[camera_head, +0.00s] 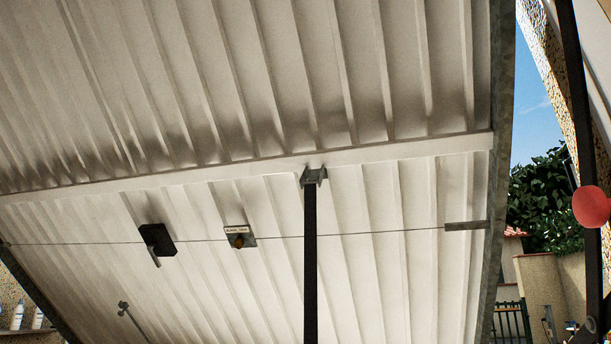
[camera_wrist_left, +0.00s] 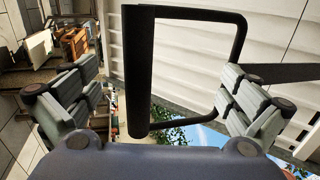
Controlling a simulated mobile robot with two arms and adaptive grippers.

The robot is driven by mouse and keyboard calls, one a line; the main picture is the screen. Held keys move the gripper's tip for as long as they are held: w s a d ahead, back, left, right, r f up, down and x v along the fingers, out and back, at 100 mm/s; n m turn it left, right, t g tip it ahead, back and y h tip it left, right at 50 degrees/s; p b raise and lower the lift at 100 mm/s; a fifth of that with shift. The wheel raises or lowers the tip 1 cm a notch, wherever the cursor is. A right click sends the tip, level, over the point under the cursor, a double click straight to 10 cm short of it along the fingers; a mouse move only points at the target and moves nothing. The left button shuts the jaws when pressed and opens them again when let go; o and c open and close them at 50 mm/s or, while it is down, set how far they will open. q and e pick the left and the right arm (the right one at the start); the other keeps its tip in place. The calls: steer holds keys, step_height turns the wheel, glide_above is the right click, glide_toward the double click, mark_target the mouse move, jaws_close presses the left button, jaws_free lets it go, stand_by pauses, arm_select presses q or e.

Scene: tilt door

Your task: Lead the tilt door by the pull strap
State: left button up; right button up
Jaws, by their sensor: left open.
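The tilt door (camera_head: 400,75) is a white ribbed panel that fills most of the head view and slants overhead. The pull strap (camera_head: 311,255) is a dark band hanging from a bracket below the door's cross rail, running out of the bottom edge. In the left wrist view, a black loop handle (camera_wrist_left: 140,75) with a thick grip bar stands between the fingers of my left gripper (camera_wrist_left: 157,85). The gripper is open, with a finger on each side and gaps to the bar. A dark band (camera_wrist_left: 285,73) runs right from the handle. My right gripper is not in view.
A black latch (camera_head: 157,240) and a small labelled plate (camera_head: 240,237) sit on the door, with a thin cable across it. A dark post (camera_head: 576,90) and a red round object (camera_head: 592,206) stand at right. Wooden furniture (camera_wrist_left: 62,40) shows at left in the wrist view.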

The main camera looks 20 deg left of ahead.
arm_select(q)
steer(key=shift+p+v, duration=0.55)
steer(key=shift+v, duration=1.3)
steer(key=v, duration=1.2)
step_height(320, 180, down, 25)
steer(key=a+n+g, duration=0.2)
steer(key=n+g, duration=0.2)
steer(key=g, duration=0.1)
steer(key=s+f+n+g, duration=0.1)
steer(key=s+f+g, duration=0.15)
steer(key=f, duration=0.55)
steer(key=s+a+f+n+g, duration=0.1)
steer(key=s+f, duration=0.3)
steer(key=f, duration=0.4)
steer(key=s+f+n+g, duration=0.1)
steer(key=s+f+g, duration=0.15)
steer(key=f, duration=0.55)
steer(key=s+f+n+g, duration=0.4)
steer(key=s+f, duration=1.3)
steer(key=s, duration=0.2)
steer(key=s+d+f+n+g, duration=0.1)
steer(key=s+f, duration=0.4)
steer(key=s, duration=0.9)
steer(key=s+d+f+n+g, duration=0.1)
steer(key=s+f+n+g, duration=0.2)
steer(key=s, duration=1.2)
step_height(320, 180, down, 2)
steer(key=shift+d+f+g, duration=0.15)
steer(key=shift+g, duration=0.35)
